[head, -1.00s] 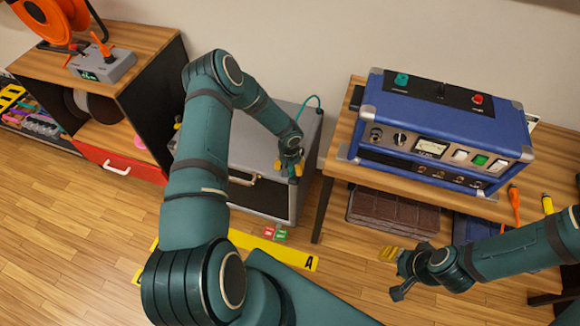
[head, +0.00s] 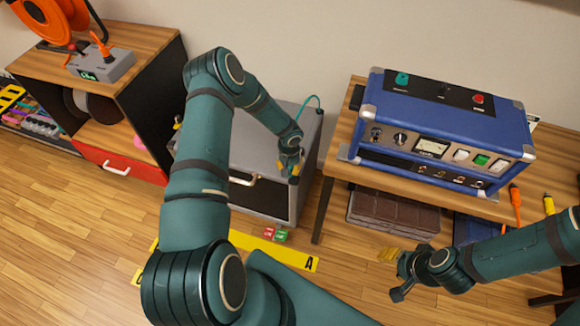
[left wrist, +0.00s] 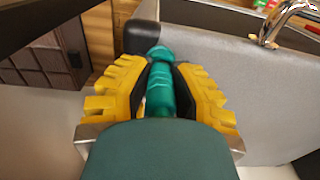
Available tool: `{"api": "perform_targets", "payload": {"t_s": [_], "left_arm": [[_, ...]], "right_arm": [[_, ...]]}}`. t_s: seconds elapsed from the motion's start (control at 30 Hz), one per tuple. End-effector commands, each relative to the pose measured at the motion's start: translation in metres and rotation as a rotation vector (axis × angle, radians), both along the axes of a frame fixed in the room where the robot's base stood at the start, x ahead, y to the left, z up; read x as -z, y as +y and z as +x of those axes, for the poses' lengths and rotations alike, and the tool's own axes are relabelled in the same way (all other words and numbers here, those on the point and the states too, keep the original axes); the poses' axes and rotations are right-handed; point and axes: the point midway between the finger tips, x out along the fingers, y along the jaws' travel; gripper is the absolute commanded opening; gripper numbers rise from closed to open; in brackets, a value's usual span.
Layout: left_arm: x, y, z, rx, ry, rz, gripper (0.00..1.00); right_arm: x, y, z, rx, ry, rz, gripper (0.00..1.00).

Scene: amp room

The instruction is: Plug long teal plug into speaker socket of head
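The long teal plug (left wrist: 159,85) stands between the yellow ridged fingers of my left gripper (left wrist: 160,75) in the left wrist view. The fingers are shut on it. A teal cable (head: 311,99) arcs up behind the case. The blue amp head (head: 445,125) sits on the wooden table, with a row of small sockets (head: 440,174) low on its front. My right gripper (head: 393,272) is below the table's front; its finger gap is unclear.
The grey case (head: 257,155) stands left of the wooden table (head: 345,145). A brown slab (head: 393,211) lies under the table. Orange (head: 515,205) and yellow (head: 548,205) plugs hang at the table's right front. A wooden cabinet (head: 135,40) is at left.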

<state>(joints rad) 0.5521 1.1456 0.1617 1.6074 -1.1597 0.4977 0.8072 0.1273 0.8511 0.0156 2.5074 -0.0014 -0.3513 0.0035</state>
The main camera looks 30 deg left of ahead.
Motion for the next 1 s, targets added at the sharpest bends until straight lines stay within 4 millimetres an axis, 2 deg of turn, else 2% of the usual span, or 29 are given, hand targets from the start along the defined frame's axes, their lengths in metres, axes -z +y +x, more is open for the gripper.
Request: {"api": "perform_targets", "payload": {"t_s": [0.23,1.0], "left_arm": [[-0.002,0.0,0.0,0.0,0.001,0.0,0.0],[-0.03,0.0,0.0,0.001,0.0,0.0,0.0]], "right_arm": [[-0.001,0.0,0.0,0.0,0.0,0.0,0.47],[-0.015,0.0,0.0,0.0,0.0,0.0,0.47]]}}
